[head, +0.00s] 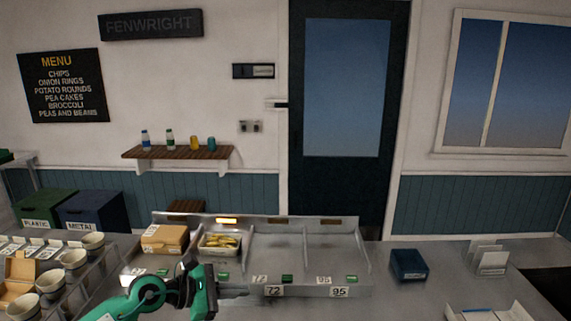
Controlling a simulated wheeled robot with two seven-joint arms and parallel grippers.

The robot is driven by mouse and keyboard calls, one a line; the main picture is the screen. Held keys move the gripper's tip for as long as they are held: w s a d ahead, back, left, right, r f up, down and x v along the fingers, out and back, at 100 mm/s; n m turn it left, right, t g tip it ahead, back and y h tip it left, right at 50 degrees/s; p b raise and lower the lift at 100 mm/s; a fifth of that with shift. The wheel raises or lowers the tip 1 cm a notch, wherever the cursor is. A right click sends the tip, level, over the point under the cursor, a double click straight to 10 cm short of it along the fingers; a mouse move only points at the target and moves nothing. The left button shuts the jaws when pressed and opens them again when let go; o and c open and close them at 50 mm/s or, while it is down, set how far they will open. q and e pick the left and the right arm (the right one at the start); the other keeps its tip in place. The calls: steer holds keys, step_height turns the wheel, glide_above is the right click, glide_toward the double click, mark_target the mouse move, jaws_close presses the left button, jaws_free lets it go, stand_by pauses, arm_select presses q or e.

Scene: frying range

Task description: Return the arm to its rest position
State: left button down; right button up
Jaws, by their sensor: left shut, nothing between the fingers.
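My left gripper (232,293) shows at the bottom of the head view, at the end of a green and black arm that comes in from the lower left. It is shut and empty, in front of the metal tray unit's front edge (310,290). Behind it, a closed cardboard box (165,239) and an open container of yellow chips (219,243) sit in the unit's left bays. The other two bays look empty. My right gripper is not in view.
Several cups (74,261) and an open cardboard box (20,272) stand at the left. A dark blue box (408,264), a white holder (488,257) and an open white box (492,313) are on the counter at the right. Counter between the unit and blue box is clear.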

arm_select(q)
steer(key=s+d+r+n+t+h, duration=0.2)
steer(key=s+r+n+t, duration=0.3)
steer(key=n+t, duration=0.8)
steer(key=s+a+f+n+y, duration=0.1)
steer(key=a+f+n+y, duration=0.35)
steer(key=n, duration=0.75)
steer(key=s+a+f+n+y, duration=0.1)
steer(key=a+f+n+y, duration=0.1)
steer(key=a+n+y, duration=0.65)
steer(key=s+a+f+n+g+y, duration=0.2)
steer(key=s+f+n+g+y, duration=0.2)
steer(key=s+f+n+g, duration=0.5)
steer(key=s+d+f+n+g+h, duration=0.1)
steer(key=s+f+n+g, duration=0.3)
steer(key=s, duration=0.5)
steer(key=s+f+n+g+h, duration=0.1)
steer(key=s+f+n+g, duration=0.1)
steer(key=s+f+n, duration=0.45)
steer(key=s+f+m+g, duration=0.1)
steer(key=s+f, duration=0.1)
steer(key=f, duration=1.5)
steer(key=s+f+m+g, duration=0.1)
steer(key=s+f, duration=0.1)
steer(key=f, duration=1.4)
steer(key=s+a+f, duration=0.3)
steer(key=s+f, duration=1.5)
steer(key=shift+s+g, duration=0.35)
steer(key=shift+g, duration=0.05)
